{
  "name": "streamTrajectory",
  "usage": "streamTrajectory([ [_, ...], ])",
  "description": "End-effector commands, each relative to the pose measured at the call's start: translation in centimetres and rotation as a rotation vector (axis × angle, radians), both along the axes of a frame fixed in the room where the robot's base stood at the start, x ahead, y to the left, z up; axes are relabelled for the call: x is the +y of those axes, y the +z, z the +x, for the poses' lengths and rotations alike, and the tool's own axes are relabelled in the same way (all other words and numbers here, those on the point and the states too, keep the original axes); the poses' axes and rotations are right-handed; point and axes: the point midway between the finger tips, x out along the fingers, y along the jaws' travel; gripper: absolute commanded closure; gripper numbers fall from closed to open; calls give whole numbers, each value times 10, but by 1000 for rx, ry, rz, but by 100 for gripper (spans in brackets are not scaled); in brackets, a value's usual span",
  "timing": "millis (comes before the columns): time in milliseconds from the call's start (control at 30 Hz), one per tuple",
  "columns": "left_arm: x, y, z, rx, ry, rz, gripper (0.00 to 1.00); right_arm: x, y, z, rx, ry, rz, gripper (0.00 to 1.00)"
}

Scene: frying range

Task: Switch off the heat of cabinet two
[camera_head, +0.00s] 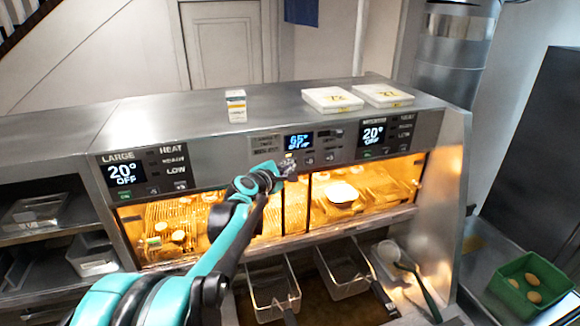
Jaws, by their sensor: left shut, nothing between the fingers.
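The heated cabinet has three control panels along its front. The middle panel's display (298,142) is lit and reads about 65°, with a small label plate (265,143) left of it whose text is hard to read. Small buttons (309,160) sit under that display. My left gripper (289,167) is shut and empty, its tip at the lower left of the middle panel and hiding part of it. I cannot tell whether it touches a button. My right gripper is not in view.
The left display (124,172) and right display (373,134) both read 20° OFF. A small carton (236,106) and two flat boxes (332,99) (383,94) stand on top. Fryer baskets (272,284) hang below the lit glass front. A green crate (532,280) is at right.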

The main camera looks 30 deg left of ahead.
Motion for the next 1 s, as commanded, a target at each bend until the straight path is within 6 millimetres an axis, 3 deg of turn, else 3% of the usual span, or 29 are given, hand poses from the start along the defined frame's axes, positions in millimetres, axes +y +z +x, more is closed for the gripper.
streamTrajectory([
  [467, 6, 0, 4, -1, 3, 1, 100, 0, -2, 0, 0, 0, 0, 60],
  [1000, -2, -1, -2, 0, 0, 0, 100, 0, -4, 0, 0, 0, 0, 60],
])
